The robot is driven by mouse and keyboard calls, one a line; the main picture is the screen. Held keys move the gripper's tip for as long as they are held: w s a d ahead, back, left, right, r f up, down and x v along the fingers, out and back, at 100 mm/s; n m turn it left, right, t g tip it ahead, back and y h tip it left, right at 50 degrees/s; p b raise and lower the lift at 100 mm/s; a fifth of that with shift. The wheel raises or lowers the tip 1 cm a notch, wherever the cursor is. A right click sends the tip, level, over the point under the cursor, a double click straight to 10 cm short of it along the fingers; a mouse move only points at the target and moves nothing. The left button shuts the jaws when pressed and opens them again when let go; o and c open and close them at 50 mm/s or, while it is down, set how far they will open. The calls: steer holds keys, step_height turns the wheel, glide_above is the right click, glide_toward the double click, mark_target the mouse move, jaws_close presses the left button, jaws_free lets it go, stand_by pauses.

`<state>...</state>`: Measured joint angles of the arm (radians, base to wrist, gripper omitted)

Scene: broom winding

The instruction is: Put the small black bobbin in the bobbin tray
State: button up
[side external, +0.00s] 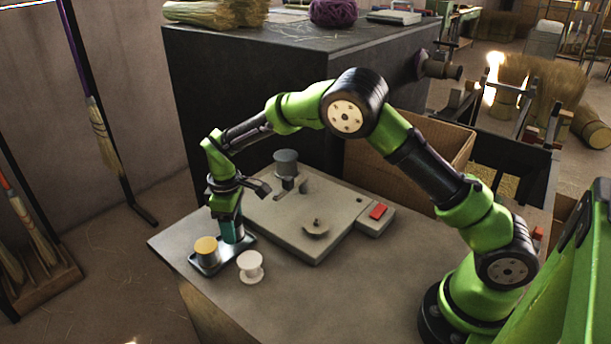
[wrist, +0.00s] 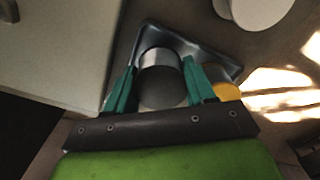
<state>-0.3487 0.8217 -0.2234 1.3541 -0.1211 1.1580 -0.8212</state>
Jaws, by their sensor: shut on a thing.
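My gripper (side external: 233,230) points down over the left end of the bench, at the bobbin tray (side external: 221,267). In the wrist view, its teal fingers (wrist: 160,80) are shut on the black bobbin (wrist: 162,88), whose dark grey end faces the camera and whose far side looks silvery. The bobbin is over or in the dark tray (wrist: 216,55); I cannot tell whether it touches the tray floor. In the side view the fingers mostly hide it. A yellow-topped bobbin (side external: 206,248) stands in the tray and shows beside the right finger in the wrist view (wrist: 228,91).
A white bobbin (side external: 251,266) stands on the bench just outside the tray. A flat grey winder plate (side external: 310,215) with a grey spool (side external: 286,160) and a red-buttoned box (side external: 378,212) lies right of the gripper. The bench's front is clear.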

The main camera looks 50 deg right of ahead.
steer(key=shift+f, duration=0.4)
steer(key=o, duration=1.1)
